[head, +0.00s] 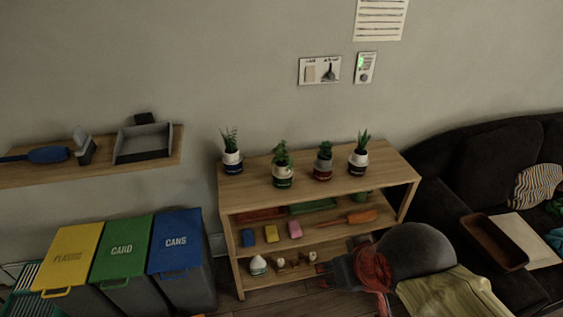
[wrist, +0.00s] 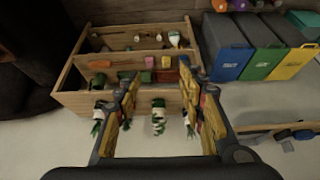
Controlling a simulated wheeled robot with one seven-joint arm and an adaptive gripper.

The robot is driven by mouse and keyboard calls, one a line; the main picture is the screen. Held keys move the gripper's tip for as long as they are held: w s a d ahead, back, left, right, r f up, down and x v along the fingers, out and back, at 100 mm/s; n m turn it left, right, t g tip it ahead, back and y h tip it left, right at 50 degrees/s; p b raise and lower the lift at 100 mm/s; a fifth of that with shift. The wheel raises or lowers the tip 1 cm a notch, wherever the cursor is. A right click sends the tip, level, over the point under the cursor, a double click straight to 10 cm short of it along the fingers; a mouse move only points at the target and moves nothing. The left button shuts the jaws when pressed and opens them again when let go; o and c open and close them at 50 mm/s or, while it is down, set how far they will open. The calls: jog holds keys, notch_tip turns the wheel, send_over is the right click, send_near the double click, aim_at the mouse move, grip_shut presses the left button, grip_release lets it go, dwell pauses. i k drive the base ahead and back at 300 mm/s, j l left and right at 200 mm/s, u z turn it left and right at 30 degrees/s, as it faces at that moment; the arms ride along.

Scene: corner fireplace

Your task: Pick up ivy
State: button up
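Four small potted plants stand in a row on the top of a wooden shelf unit (head: 390,170). The bushiest one, which looks like the ivy (head: 282,157), is second from the left in the head view, in a white and green banded pot. A plant in a white and green pot (wrist: 158,117), seemingly the same one, shows between my fingers in the wrist view. My gripper (wrist: 160,76) is open, its fingers spread wide with nothing between them. I cannot tell how far the fingertips are from the pot. The left finger partly hides another plant.
Neighbouring pots, a spiky plant (head: 232,157), a leafy plant (head: 323,165) and an upright-leaved plant (head: 358,158), stand close on both sides. Lower shelves hold coloured blocks. Bins (head: 180,245) stand left, a dark sofa (head: 480,160) right. The wall is close behind the plants.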

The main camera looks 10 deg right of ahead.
aim_at(283, 168)
jog(key=i+l+u, duration=0.1)
jog(key=i+u, duration=0.25)
jog(key=i+l+u, duration=0.7)
jog(key=i, duration=0.15)
jog(key=j, duration=0.1)
